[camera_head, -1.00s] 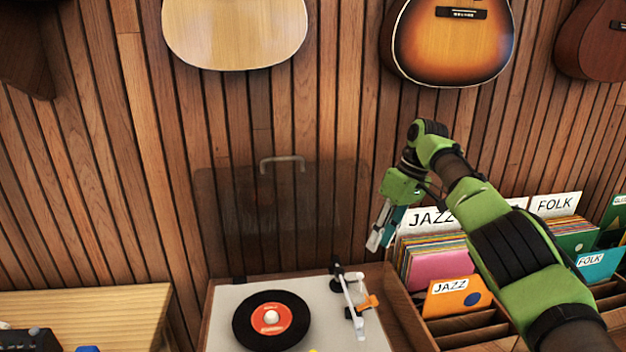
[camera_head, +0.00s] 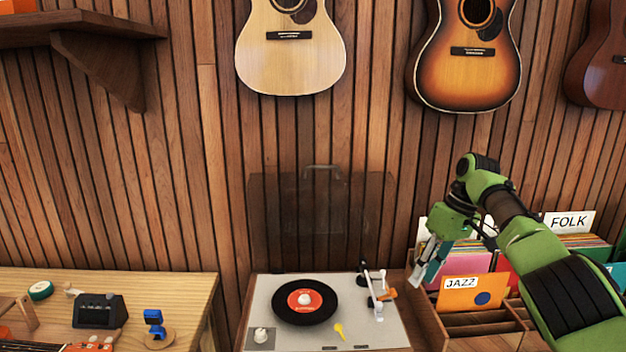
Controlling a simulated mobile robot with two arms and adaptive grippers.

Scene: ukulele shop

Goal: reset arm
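My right arm comes in from the lower right, and its green gripper (camera_head: 424,268) points downward in front of the record bin, just right of the turntable (camera_head: 262,296). The fingers are small and seen from the side, so I cannot tell whether they are open or shut. No object shows clearly between them. My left gripper is not in view. The turntable holds a black record with a red label (camera_head: 297,312), and its clear lid (camera_head: 322,215) stands open.
Wooden record bins (camera_head: 470,322) with JAZZ and FOLK sleeves stand at right, partly behind my arm. A wooden table (camera_head: 180,290) at left bears a black device (camera_head: 100,311) and a blue clip-on item (camera_head: 154,320). Guitars (camera_head: 290,60) hang on the wall. A shelf (camera_head: 80,20) is at upper left.

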